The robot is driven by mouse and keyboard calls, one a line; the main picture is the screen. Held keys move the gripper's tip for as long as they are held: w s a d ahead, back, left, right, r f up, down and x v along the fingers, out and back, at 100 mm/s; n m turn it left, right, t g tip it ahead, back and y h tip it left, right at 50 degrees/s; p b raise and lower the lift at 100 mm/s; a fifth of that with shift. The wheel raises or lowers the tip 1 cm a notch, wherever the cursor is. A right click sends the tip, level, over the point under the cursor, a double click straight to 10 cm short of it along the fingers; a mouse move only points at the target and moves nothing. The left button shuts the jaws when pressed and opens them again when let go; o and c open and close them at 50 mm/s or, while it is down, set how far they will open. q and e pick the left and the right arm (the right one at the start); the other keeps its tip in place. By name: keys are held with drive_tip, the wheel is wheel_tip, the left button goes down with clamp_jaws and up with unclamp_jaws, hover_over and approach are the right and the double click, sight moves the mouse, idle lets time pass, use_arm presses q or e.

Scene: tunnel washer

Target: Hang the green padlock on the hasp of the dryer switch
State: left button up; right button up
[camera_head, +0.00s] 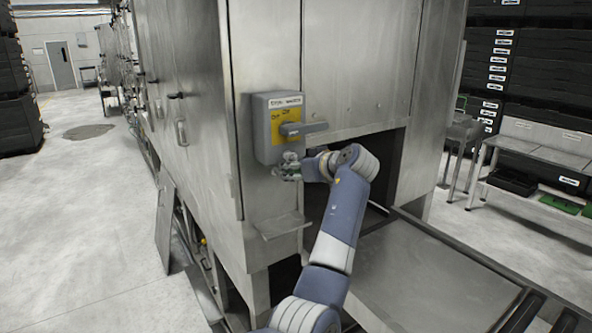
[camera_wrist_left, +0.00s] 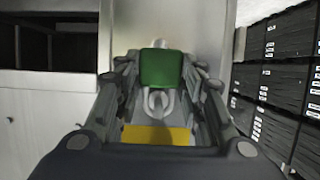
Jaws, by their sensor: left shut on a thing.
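The dryer switch is a grey box (camera_head: 263,140) with a yellow plate (camera_head: 282,118) and a grey handle (camera_head: 303,129), on the steel machine's face. I cannot make out the hasp. My left gripper (camera_head: 287,168) is just below the box, by its lower edge. In the left wrist view my left gripper (camera_wrist_left: 162,75) is shut on the green padlock (camera_wrist_left: 162,68), with the green body between its fingers. The grey shackle (camera_wrist_left: 157,101) shows below the body in that picture. In the head view the padlock is small and mostly hidden. My right gripper is not in view.
A small steel ledge (camera_head: 283,226) juts out below the switch. An opening with a flat metal surface (camera_head: 430,275) lies to the right. Dark crates (camera_head: 540,55) are stacked at the right, behind a steel table (camera_head: 540,147). The floor at left is clear.

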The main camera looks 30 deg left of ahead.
use_arm(q)
drive_tip(key=o, duration=1.2)
drive_tip(key=shift+d, duration=0.1)
drive_tip(key=v, duration=1.2)
